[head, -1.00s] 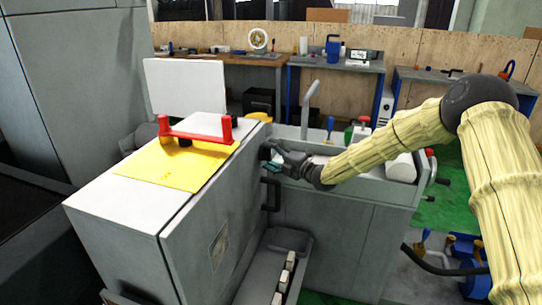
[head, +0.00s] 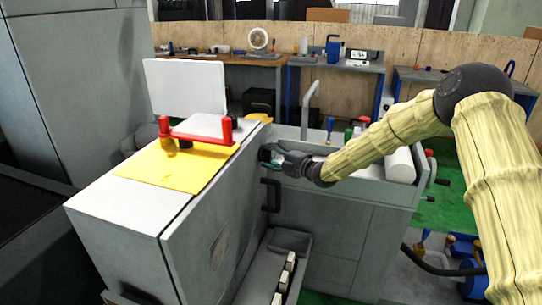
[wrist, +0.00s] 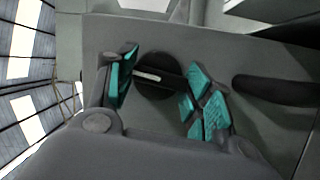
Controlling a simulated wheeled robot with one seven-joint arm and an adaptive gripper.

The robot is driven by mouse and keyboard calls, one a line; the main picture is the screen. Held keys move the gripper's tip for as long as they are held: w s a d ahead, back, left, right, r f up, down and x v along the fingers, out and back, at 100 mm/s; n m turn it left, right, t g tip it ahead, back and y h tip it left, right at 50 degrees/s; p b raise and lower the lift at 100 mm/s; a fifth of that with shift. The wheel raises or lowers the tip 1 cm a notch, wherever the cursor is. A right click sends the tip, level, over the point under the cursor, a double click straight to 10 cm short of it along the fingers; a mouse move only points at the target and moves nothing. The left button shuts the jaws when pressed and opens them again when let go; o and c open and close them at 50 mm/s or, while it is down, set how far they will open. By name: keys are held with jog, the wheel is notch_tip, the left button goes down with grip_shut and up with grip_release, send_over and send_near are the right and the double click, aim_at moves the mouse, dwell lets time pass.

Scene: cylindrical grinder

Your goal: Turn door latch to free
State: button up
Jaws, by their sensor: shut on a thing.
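The door latch (wrist: 150,88) is a dark round knob with a raised bar and a white mark, on the grey door panel (wrist: 240,50). In the wrist view the white mark lies nearly level, tipped slightly down to the right. My gripper (wrist: 163,90) is shut on the latch, with teal pads on either side of its bar. In the head view my gripper (head: 273,156) reaches the side of the grey machine cabinet (head: 190,235), and the latch is mostly hidden there.
A black door handle (head: 271,195) is just below my gripper and also shows in the wrist view (wrist: 275,90). A red-handled part (head: 195,134) stands on a yellow sheet (head: 180,172) on the cabinet top. A grey tray (head: 263,270) sits low beside the cabinet.

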jog(key=m+p, duration=0.1)
jog(key=m+g+p, duration=0.1)
jog(key=m+p, duration=0.1)
jog(key=shift+r+h, duration=0.25)
jog(key=shift+h, duration=0.15)
jog(key=m+g+p, duration=0.2)
jog(key=m+p, duration=0.1)
jog(key=p, duration=0.2)
jog(key=shift+r+m+g, duration=0.15)
jog(key=shift+m+g, duration=0.15)
jog(key=shift+m, duration=0.1)
jog(key=m+g+p, duration=0.1)
jog(key=m+p, duration=0.1)
jog(key=shift+w+p, duration=0.15)
jog(key=shift+p, duration=0.2)
jog(key=shift+w+m+g+y+p, duration=0.1)
jog(key=shift+m+g+y+p, duration=0.2)
jog(key=shift+m+g+p, duration=0.75)
jog(key=shift+m, duration=0.45)
jog(key=o, duration=1)
jog(key=shift+o, duration=0.2)
jog(key=shift+f, duration=0.2)
jog(key=shift+d, duration=0.1)
jog(key=v, duration=1.2)
